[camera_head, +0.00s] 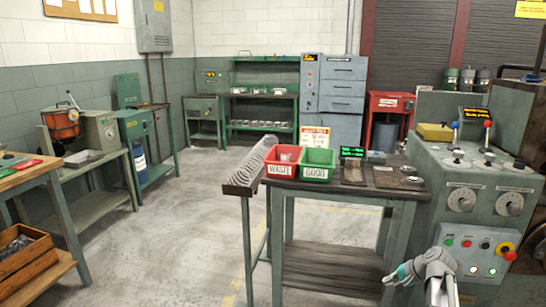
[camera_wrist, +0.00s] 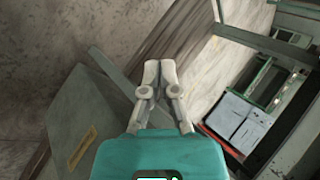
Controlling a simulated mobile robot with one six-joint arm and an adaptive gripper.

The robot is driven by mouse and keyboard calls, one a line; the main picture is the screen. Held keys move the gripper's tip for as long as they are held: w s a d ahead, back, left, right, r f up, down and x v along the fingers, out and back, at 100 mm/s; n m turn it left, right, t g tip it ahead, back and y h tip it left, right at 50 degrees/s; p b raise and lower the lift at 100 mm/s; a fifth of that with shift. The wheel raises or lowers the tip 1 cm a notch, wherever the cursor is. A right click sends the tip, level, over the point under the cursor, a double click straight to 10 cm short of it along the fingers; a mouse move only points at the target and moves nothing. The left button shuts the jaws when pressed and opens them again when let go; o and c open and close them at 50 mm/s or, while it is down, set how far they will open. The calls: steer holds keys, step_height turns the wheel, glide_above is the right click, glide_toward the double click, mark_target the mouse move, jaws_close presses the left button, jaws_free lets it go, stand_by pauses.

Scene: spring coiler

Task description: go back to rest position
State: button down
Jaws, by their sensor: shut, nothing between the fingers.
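My gripper (camera_head: 398,275) is at the lower right in the head view, in front of the machine and low beside the table's right leg. In the wrist view my gripper (camera_wrist: 160,68) points away from the camera, its two pale fingers together and nothing between them. It touches nothing that I can make out. My own arm shows at the bottom right of the head view.
The coiler machine (camera_head: 461,204), with knobs, levers and buttons, stands close at right. The table (camera_head: 335,190) left of it bears a red WASTE bin (camera_head: 281,170), a green GOOD bin (camera_head: 317,173) and a small display (camera_head: 352,152). Open floor (camera_head: 190,215) lies to the left.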

steer(key=s+a+f+n+g+h, duration=0.25)
steer(key=s+a+n, duration=0.35)
steer(key=a, duration=0.4)
steer(key=s+a+f+n+g+h, duration=0.2)
steer(key=s+a+n+g+h, duration=0.1)
steer(key=s+a, duration=0.65)
step_height(320, 180, up, 28)
steer(key=w+a+p, duration=0.1)
steer(key=p, duration=2.6)
steer(key=shift+w+p, duration=0.35)
